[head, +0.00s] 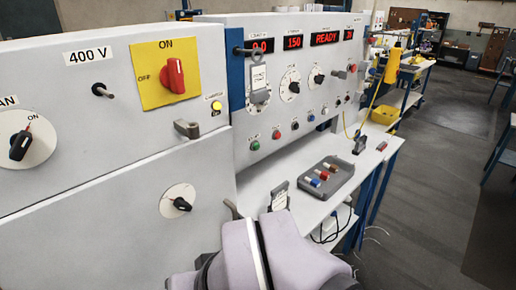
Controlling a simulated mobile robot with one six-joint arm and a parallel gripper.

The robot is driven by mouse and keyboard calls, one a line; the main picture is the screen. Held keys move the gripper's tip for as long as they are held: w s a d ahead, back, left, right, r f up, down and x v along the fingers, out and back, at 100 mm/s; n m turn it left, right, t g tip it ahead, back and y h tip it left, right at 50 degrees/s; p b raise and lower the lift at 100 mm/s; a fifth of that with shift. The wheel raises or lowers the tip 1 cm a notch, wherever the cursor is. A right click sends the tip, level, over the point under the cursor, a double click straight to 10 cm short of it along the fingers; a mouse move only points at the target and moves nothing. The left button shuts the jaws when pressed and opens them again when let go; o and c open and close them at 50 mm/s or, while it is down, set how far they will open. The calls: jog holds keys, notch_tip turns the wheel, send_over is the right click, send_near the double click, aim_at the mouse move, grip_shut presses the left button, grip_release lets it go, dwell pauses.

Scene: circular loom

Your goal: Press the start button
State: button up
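A control panel (240,180) stands in the middle of the head view, with a row of small round buttons along its lower part. A green button (255,145) is at the left end of the row. A red button (276,134) and a black button (294,125) follow to its right. The labels near them are too small to read, so I cannot tell which is marked start. A red-lit display (326,38) above reads READY. My arm's pale link shows at the bottom centre; my gripper is not in view.
A shelf below the panel holds a grey tray (347,174) with small coloured pieces. Tags hang at the panel (259,82) and shelf (279,196). A cabinet (100,190) with a red rotary switch (173,76) fills the left. Open floor (440,180) lies right.

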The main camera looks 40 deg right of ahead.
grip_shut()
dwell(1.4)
